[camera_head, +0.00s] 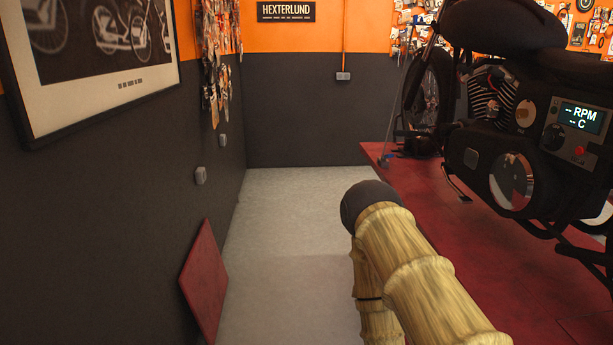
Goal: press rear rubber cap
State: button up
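The motorcycle (500,125) stands at the right, partly cut off by the picture's edge. On its side are a round silver cover (511,181), a small grey rounded square piece (471,158) and a control box (577,128) with a lit display reading RPM and C. I cannot tell which part, if any, is the rear rubber cap. My arm comes up from the bottom right with a wood-like surface and a dark rounded end, apart from the motorcycle in the picture. My gripper's fingers do not show.
The red lift platform (480,235) lies under the motorcycle. Grey floor (285,235) is clear between it and the dark left wall (110,210). A red panel (204,283) leans at that wall. Small grey boxes (201,175) are fixed to the wall.

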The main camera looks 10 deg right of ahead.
aim_at(496, 72)
jog(key=z, duration=0.75)
jog(key=i, duration=0.9)
jog(key=z, duration=0.55)
